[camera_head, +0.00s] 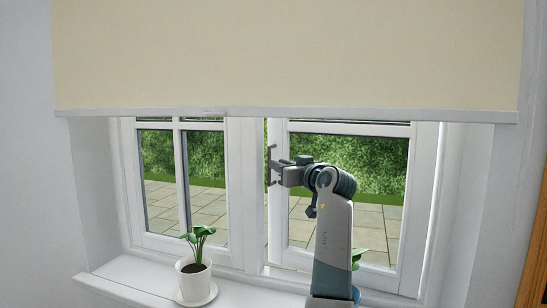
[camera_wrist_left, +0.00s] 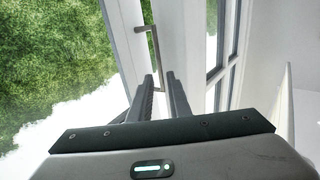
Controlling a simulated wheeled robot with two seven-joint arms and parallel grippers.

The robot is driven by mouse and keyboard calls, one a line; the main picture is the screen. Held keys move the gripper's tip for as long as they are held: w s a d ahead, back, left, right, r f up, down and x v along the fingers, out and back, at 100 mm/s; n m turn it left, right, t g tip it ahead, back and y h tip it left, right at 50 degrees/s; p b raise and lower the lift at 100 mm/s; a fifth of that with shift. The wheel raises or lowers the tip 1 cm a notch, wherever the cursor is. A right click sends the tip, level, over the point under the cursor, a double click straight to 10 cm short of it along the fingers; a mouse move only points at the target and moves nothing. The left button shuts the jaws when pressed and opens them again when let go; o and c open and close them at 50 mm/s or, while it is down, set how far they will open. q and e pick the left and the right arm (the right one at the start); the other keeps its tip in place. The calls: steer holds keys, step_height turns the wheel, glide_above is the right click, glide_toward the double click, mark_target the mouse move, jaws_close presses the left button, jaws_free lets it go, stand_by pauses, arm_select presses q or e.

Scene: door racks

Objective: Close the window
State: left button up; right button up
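The window has two white-framed panes. The left sash (camera_head: 183,180) sits flush in its frame. The right sash (camera_head: 279,225) stands ajar, with a narrow strip of greenery showing between its left edge and the centre post (camera_head: 243,190). A grey metal handle (camera_wrist_left: 153,50) is on the sash in the left wrist view. My left gripper (camera_head: 272,166) is at the left edge of the right sash, at handle height. In the left wrist view its two fingers (camera_wrist_left: 159,77) are apart, with the handle's lower end between them. Contact cannot be told. My right gripper is not in view.
A potted plant (camera_head: 194,279) on a saucer stands on the white sill (camera_head: 125,276), left of my arm. Leaves of another plant (camera_head: 357,256) show partly behind my arm. A beige blind (camera_head: 285,55) hangs over the window's top. The sill's left part is clear.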

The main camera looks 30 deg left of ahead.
arm_select(q)
steer(key=p+x, duration=0.1)
steer(key=x, duration=0.3)
steer(key=shift+w+a, duration=0.1)
steer(key=shift+a, duration=0.05)
jaws_close()
